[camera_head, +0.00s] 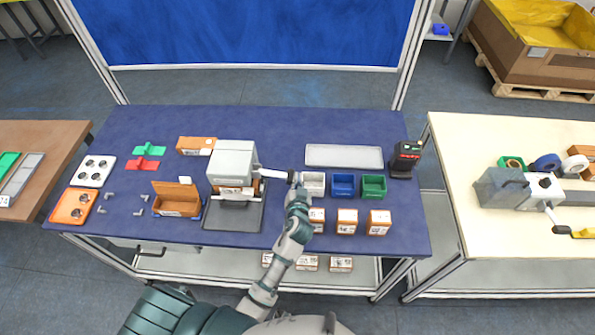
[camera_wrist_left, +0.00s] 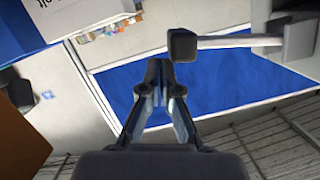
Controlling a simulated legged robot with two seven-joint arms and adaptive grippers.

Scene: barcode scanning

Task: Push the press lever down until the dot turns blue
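The grey press (camera_head: 233,160) stands on the blue table left of centre. Its light lever (camera_head: 272,173) sticks out to the right, roughly level, and ends in a dark knob (camera_head: 292,177). My left gripper (camera_head: 297,190) is close to the knob, on its near side; contact cannot be told. In the left wrist view the knob (camera_wrist_left: 183,45) and lever (camera_wrist_left: 235,42) show just beyond the fingertips of my left gripper (camera_wrist_left: 159,65), which are together with nothing between them. I cannot make out a coloured dot. My right gripper is out of view.
White, blue (camera_head: 343,185) and green (camera_head: 373,187) bins stand right of the knob, with several small boxes (camera_head: 347,221) in front. An open brown box (camera_head: 177,200) is left of the press. A dark scanner (camera_head: 405,160) stands at the table's right end.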

